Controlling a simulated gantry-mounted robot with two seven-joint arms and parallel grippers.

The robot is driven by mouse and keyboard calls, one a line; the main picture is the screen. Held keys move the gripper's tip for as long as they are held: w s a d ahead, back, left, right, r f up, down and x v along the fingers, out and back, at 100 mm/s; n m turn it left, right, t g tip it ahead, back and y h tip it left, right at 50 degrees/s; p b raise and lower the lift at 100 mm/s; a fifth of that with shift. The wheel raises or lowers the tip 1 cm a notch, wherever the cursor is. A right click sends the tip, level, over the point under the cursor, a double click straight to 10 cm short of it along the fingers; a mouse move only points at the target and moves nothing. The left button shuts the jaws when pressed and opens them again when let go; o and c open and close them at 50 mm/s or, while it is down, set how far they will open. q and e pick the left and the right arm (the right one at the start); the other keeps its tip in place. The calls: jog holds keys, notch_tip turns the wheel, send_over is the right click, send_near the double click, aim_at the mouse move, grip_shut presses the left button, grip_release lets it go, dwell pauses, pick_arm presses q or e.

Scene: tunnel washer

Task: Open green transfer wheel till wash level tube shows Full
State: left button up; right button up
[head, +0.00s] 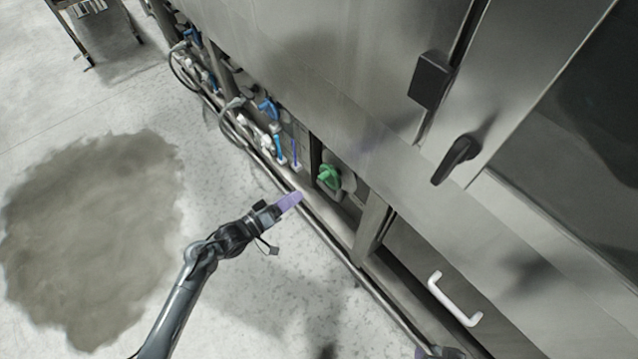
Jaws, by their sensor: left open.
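The green wheel (329,177) sits on the lower side of the steel washer, below its overhanging panel. Blue upright tubes (288,153) stand just left of the wheel; I cannot read any level or marking on them. My left gripper (290,201) has purple fingers, is open, and is a short way left of and below the wheel, apart from it in the picture. I cannot see anything between its fingers. My right gripper is not clearly in view; a small dark and purple part shows at the bottom edge.
The steel washer (330,75) fills the right side, with a black handle (457,158) and a white handle (455,299). A pipe (335,248) runs along its base. Blue-handled valves and hoses line the side farther back. A dark wet patch (90,235) lies on the open floor at left.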

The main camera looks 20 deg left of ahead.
aim_at(319, 178)
pick_arm(q)
jog(key=shift+b+x, duration=2.4)
jog(key=shift+x, duration=2.75)
jog(key=shift+c, duration=0.4)
grip_shut()
